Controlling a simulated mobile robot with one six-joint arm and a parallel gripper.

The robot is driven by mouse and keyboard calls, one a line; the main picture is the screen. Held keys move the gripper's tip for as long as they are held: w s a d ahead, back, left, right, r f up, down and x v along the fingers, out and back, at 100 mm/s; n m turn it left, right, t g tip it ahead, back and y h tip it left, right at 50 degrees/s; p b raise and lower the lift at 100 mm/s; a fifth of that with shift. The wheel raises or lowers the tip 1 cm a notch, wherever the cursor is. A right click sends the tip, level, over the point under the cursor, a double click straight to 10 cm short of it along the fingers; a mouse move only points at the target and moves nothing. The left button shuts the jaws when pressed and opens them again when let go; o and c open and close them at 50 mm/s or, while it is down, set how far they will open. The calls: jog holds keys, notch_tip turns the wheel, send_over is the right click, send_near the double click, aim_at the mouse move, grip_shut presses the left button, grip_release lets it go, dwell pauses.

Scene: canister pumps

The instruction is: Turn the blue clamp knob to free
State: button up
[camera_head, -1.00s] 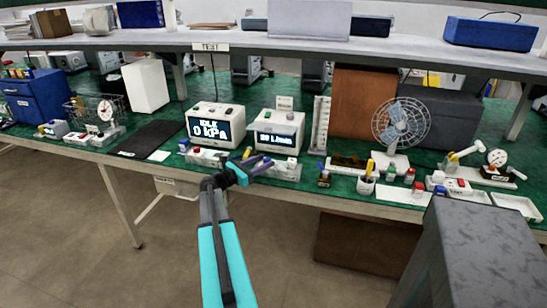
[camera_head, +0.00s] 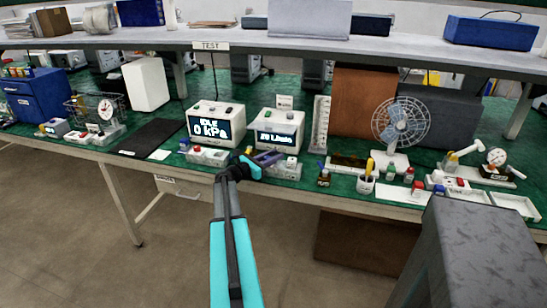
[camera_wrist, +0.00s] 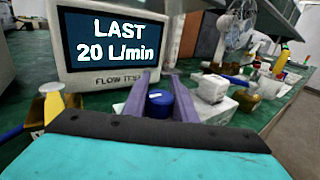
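The blue clamp knob (camera_wrist: 160,102) is a short round cap in the middle of the wrist view. It sits in front of the flow tester (camera_wrist: 110,50), whose screen reads "LAST 20 L/min". My gripper (camera_wrist: 160,76) is open, with its two purple fingers on the left and right of the knob. I cannot tell whether they touch it. In the head view, my gripper (camera_head: 268,158) is over the low grey fixture (camera_head: 287,171) in front of the flow tester (camera_head: 277,131). The knob is hidden there by my gripper.
A white block (camera_wrist: 212,88) stands close on the right. The pressure tester (camera_head: 210,124) reads "IDLE 0 kPa". A fan (camera_head: 397,130) and pen cup (camera_head: 366,182) stand further right.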

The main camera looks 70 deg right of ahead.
jog(key=c, duration=0.3)
jog(key=shift+a, duration=0.2)
jog(key=shift+c, duration=0.9)
jog(key=shift+d+f, duration=0.1)
jog(key=shift+d, duration=0.05)
